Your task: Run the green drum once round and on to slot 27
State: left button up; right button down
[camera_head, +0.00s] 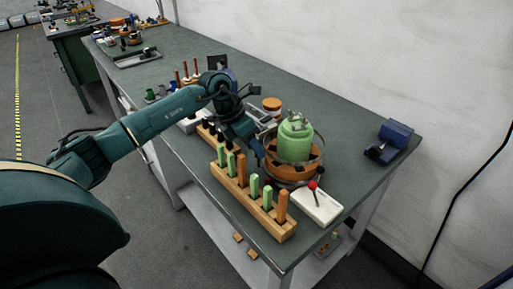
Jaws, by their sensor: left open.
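The green drum (294,143) stands upright on the workbench, with a small fitting on top. It sits above an orange-brown round base (291,170) with dark gaps around it. Slot numbers are too small to read. My left arm reaches across the bench from the left. My left gripper (259,153) is open beside the left side of the drum and base. I cannot tell whether its fingers touch them. My right gripper is not in view.
A wooden rack (262,213) with green, dark and orange-brown pegs stands at the bench's front edge. A white block with a red-knobbed lever (313,187) is to its right. A dark blue device (389,139) sits at the right end. Bench (345,150) between drum and device is clear.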

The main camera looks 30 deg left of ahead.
pick_arm(q)
jog(key=shift+x, duration=1.15)
jog(key=shift+c, duration=0.5)
grip_shut()
